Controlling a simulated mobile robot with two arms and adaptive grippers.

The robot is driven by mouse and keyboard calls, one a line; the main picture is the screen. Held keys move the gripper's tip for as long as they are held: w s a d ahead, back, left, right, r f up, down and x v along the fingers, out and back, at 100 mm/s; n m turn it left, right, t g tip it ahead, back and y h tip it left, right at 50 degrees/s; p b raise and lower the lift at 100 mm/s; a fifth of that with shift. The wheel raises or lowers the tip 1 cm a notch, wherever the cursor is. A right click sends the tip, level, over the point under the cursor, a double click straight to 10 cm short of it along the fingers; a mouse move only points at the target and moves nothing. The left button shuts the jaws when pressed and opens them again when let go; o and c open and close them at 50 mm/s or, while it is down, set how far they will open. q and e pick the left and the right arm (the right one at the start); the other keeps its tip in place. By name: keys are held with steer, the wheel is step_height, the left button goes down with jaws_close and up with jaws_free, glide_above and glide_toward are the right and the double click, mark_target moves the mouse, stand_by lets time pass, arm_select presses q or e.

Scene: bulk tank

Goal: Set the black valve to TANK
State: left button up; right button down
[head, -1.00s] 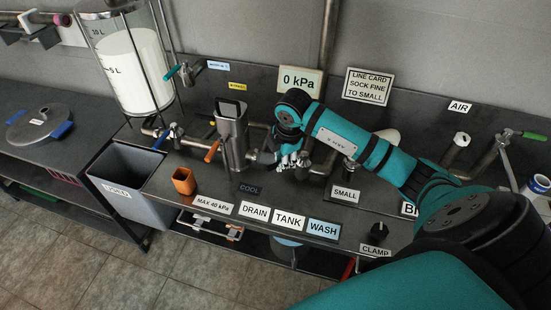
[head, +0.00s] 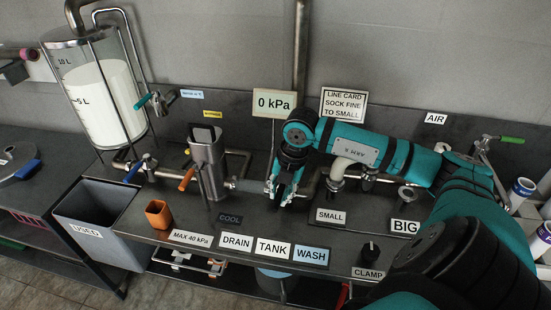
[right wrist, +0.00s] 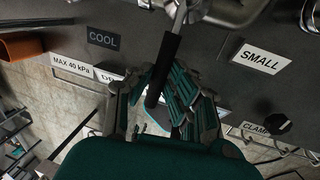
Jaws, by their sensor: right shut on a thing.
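The black valve handle (right wrist: 162,70) hangs from a metal stem in the right wrist view and runs down between my fingers, tilted slightly left. My right gripper (right wrist: 158,98) is shut on it. In the head view my right gripper (head: 283,190) points down at the pipe behind the label row, and it hides most of the valve. The DRAIN label (head: 236,242), TANK label (head: 273,248) and WASH label (head: 311,255) lie along the bench front. In the right wrist view my fingers cover most of these labels, so the exact setting cannot be told. My left gripper is not in view.
A steel housing with an orange handle (head: 187,179) stands left of my gripper. The gauge sign (head: 275,103) reads 0 kPa. Pipe fittings near the SMALL label (head: 330,217) stand close on the right. An orange cup (head: 158,214) is at the front left.

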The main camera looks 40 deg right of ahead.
steer(key=shift+s+d+r+n, duration=0.1)
steer(key=shift+d+n, duration=0.05)
steer(key=shift+n, duration=0.15)
steer(key=c, duration=1.3)
jaws_free()
steer(key=shift+o, duration=0.2)
step_height(320, 180, up, 12)
steer(key=s+d, duration=0.1)
steer(key=s, duration=0.1)
steer(key=shift+d, duration=0.2)
